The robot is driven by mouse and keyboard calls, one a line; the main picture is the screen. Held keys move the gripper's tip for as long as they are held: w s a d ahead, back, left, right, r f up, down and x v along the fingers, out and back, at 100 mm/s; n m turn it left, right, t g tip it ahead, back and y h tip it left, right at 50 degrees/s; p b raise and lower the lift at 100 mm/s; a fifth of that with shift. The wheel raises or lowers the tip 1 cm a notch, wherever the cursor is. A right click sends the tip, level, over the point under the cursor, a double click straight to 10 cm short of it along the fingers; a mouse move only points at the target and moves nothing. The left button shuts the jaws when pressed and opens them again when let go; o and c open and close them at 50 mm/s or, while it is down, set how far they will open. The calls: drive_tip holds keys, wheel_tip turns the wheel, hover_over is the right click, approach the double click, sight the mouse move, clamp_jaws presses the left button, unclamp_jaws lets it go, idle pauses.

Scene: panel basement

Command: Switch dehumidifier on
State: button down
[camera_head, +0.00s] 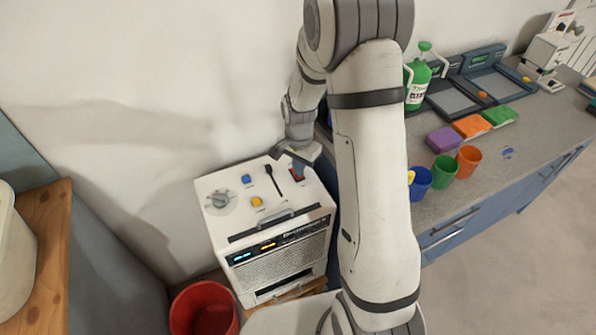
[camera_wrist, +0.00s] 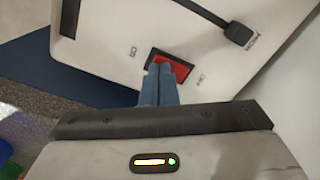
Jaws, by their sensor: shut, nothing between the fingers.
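The dehumidifier (camera_head: 275,266) is a white box standing low against the wall in the head view. Its top carries a grey knob, a blue button, a yellow button, a black lever and a red rocker switch (camera_head: 297,174) at the right. Its front display is lit with blue and yellow digits. In the wrist view the red switch (camera_wrist: 181,68) sits in a black frame on the white top. My gripper (camera_wrist: 160,70) is shut and empty, its blue fingertips over the left part of the switch. Whether they touch it I cannot tell.
A red bucket (camera_head: 204,310) stands on the floor left of the dehumidifier. A counter (camera_head: 530,125) at the right bears cups, sponges, a green bottle and scales. The black lever (camera_wrist: 235,32) lies near the switch. A wooden surface (camera_head: 40,260) is at the far left.

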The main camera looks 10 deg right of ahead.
drive_tip(key=shift+f, duration=0.25)
drive_tip(key=shift+r+p, duration=2.1)
drive_tip(key=shift+r, duration=1.5)
drive_tip(key=s+r+n+t, duration=0.3)
drive_tip(key=s+r+n, duration=0.6)
drive_tip(key=s+r, duration=1)
drive_tip(key=shift+s+d+r+n, duration=0.2)
drive_tip(key=shift+s+d+n, duration=0.15)
drive_tip(key=shift+s, duration=0.75)
